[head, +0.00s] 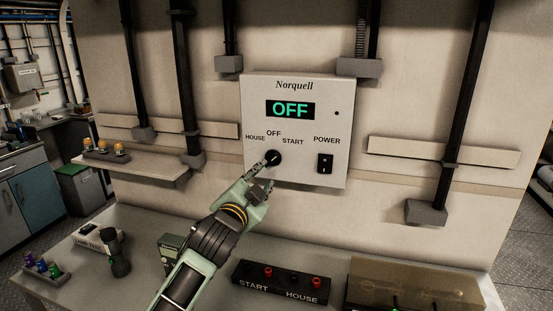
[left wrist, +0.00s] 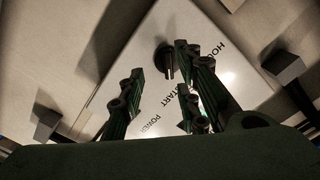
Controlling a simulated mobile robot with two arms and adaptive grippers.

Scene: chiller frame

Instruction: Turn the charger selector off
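The charger panel (head: 306,95), a pale box labelled Norquell, is mounted on the wall. Its display (head: 290,110) reads OFF in green. The selector (head: 272,157) is a round black knob below the labels HOUSE, OFF and START; its pointer is too small to read surely. My left gripper (head: 262,176) is just below and in front of the knob. In the left wrist view my left gripper (left wrist: 160,64) has its fingers apart, with the knob (left wrist: 166,60) at the tips, roughly between them; contact cannot be told. My right gripper is not in view.
A black POWER rocker switch (head: 325,164) sits right of the knob. Below, the bench holds a START/HOUSE terminal block (head: 281,284), a brownish translucent box (head: 415,285), a meter (head: 170,246) and a black torch-like object (head: 118,255). Conduits run up the wall.

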